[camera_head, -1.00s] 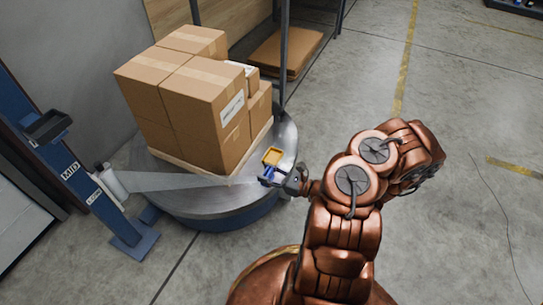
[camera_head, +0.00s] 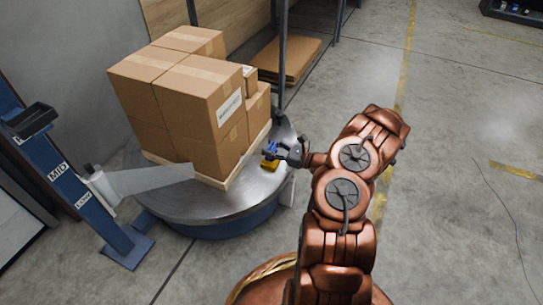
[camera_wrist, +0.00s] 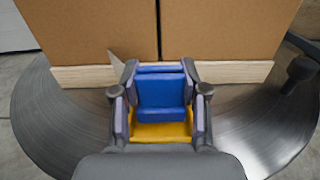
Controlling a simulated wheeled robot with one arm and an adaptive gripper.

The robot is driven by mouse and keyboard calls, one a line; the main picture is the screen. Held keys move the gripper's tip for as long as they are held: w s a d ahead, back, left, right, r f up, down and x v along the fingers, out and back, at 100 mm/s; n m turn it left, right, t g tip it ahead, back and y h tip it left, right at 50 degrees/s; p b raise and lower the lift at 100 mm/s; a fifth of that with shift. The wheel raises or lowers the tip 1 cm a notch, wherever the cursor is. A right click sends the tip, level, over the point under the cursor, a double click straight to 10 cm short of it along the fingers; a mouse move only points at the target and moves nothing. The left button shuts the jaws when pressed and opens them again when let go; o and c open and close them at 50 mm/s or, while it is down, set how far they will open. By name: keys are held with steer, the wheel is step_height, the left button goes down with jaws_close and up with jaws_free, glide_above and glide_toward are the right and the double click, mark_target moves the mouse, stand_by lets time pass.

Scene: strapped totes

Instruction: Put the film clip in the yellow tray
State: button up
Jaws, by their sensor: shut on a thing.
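The film clip is a small blue piece (camera_wrist: 160,92), shut between the two fingers of my gripper (camera_wrist: 160,95) in the wrist view. The yellow tray (camera_wrist: 160,131) shows directly beneath and behind the clip, partly hidden by it and by my fingers. Whether the clip touches the tray cannot be told. In the head view my gripper (camera_head: 284,150) is over the right side of the round metal turntable, with the blue clip (camera_head: 270,148) at its tips and the yellow tray (camera_head: 269,164) just under it.
Stacked cardboard boxes (camera_head: 185,95) stand on a pallet on the turntable (camera_head: 205,205), close to my gripper's left. A grey post (camera_head: 283,55) rises behind. A film sheet (camera_head: 150,180) stretches from a roll on the blue mast (camera_head: 70,190) towards the boxes. Floor at right is clear.

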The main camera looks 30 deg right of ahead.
step_height(320, 180, down, 3)
steer(key=shift+r+b, duration=0.1)
steer(key=shift+b, duration=0.4)
steer(key=o, duration=1.1)
